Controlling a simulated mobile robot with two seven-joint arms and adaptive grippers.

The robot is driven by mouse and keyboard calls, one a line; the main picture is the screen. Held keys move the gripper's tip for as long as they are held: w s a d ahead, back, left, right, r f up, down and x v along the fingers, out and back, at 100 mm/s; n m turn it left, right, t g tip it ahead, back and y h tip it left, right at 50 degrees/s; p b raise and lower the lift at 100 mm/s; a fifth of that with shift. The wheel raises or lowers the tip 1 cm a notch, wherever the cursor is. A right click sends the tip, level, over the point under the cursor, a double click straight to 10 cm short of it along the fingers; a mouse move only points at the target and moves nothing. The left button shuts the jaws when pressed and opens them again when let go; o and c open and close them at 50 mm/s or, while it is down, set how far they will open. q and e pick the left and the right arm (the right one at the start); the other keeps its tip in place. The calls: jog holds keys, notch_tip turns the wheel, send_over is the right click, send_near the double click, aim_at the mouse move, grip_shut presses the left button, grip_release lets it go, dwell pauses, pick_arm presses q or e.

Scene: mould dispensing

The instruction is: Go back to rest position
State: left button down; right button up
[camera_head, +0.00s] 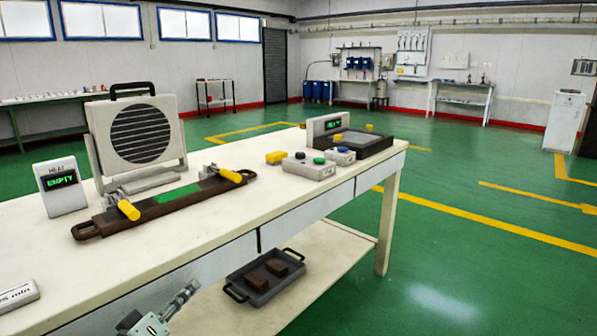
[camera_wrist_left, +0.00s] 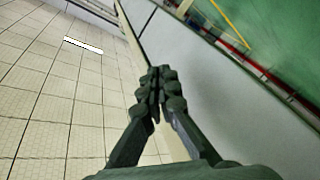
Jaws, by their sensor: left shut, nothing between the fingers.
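My left gripper (camera_head: 188,289) is in front of the white workbench (camera_head: 215,235), at the lower middle of the head view, below the tabletop edge. In the left wrist view my left gripper's dark fingers (camera_wrist_left: 160,75) are closed together with nothing between them. A pale tiled surface lies to their left and a plain light panel to their right. My right gripper is not in view.
The bench carries a grilled device (camera_head: 140,130), an "EMPTY" display (camera_head: 65,200), a dark bar (camera_head: 85,230) with yellow handles, and a button box (camera_head: 309,170). A dark tray (camera_head: 262,297) with brown blocks sits on the lower shelf. Green floor is clear at right.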

pick_arm(q)
jog(key=s+a+f+m+g+y, duration=0.2)
jog(key=s+a+f, duration=0.15)
jog(key=f, duration=0.35)
jog(key=s+a+f+m+g+y, duration=0.15)
jog(key=a+f, duration=0.25)
jog(key=f, duration=0.4)
jog(key=s+a+f+m+g+y, duration=0.1)
jog(key=s+a+f+g+y, duration=0.2)
jog(key=f, duration=0.4)
jog(key=s+a+f+m+g+y, duration=0.2)
jog(key=s+a+f+m+g, duration=0.1)
jog(key=s+a+f, duration=0.65)
jog(key=s+a+f+m+g+y, duration=0.2)
jog(key=s+a+f+m+g, duration=0.15)
jog(key=s+a, duration=0.6)
jog(key=s+d+f+n+h, duration=0.1)
jog(key=s+d+f, duration=0.1)
jog(key=d, duration=0.6)
jog(key=s+d+f+n+g+h, duration=0.1)
jog(key=s+d+f, duration=0.1)
jog(key=d, duration=0.6)
jog(key=s+d+f+n+h, duration=0.1)
jog(key=d+f, duration=0.3)
jog(key=d, duration=0.4)
jog(key=shift+s+d+g, duration=0.25)
jog(key=shift+s+g, duration=0.05)
jog(key=shift+s, duration=0.4)
